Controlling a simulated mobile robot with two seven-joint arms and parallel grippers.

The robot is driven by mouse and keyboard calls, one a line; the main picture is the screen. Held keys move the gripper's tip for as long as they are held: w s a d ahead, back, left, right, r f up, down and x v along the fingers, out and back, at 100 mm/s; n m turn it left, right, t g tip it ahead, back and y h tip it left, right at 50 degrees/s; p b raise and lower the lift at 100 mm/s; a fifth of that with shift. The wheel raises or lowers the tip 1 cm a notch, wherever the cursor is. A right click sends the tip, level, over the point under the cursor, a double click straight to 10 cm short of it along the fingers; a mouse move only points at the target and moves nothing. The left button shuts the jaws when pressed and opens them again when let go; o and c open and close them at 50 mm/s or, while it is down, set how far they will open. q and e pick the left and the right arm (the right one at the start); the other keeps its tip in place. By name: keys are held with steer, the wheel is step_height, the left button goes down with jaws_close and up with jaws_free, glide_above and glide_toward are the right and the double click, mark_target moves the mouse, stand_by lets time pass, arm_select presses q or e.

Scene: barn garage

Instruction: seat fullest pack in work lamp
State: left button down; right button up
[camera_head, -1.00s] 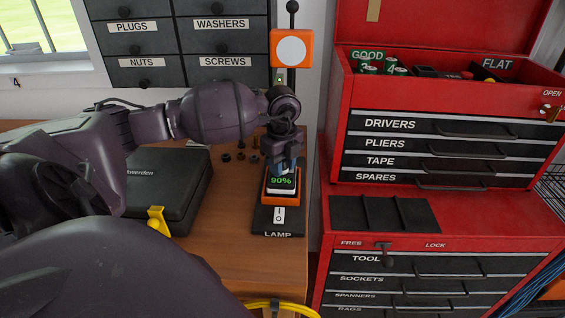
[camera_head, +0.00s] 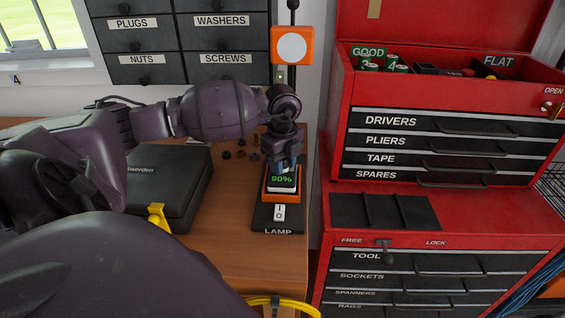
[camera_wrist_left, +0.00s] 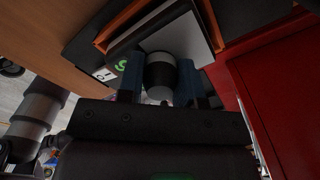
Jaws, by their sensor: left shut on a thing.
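The work lamp has a black base marked LAMP (camera_head: 264,222), an orange socket (camera_head: 291,198) and an orange head with a round white face (camera_head: 291,47) on a pole. A pack with a green 90% display (camera_head: 281,180) stands at the orange socket; I cannot tell if it is fully down. My left gripper (camera_head: 286,163) is shut on its top from above. In the left wrist view, the blue fingers of the left gripper (camera_wrist_left: 162,85) flank a dark, rounded grip (camera_wrist_left: 160,72); the orange socket rim (camera_wrist_left: 125,22) shows behind. My right gripper is out of view.
A dark case (camera_head: 165,190) and a yellow item (camera_head: 157,218) lie on the wooden bench (camera_head: 225,250). A red tool chest (camera_head: 335,120) stands right, with green packs (camera_head: 369,66) in its GOOD bay and a FLAT bay beside it. Small drawers (camera_head: 180,40) hang behind.

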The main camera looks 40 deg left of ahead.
arm_select(q)
steer(key=shift+f, duration=0.2)
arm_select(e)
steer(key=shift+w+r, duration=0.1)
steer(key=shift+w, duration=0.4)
arm_select(q)
steer(key=shift+f, duration=0.1)
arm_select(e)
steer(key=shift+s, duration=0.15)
arm_select(q)
steer(key=c, duration=0.8)
jaws_free()
steer(key=o, duration=0.6)
steer(key=shift+f, duration=0.1)
steer(key=shift+o, duration=0.2)
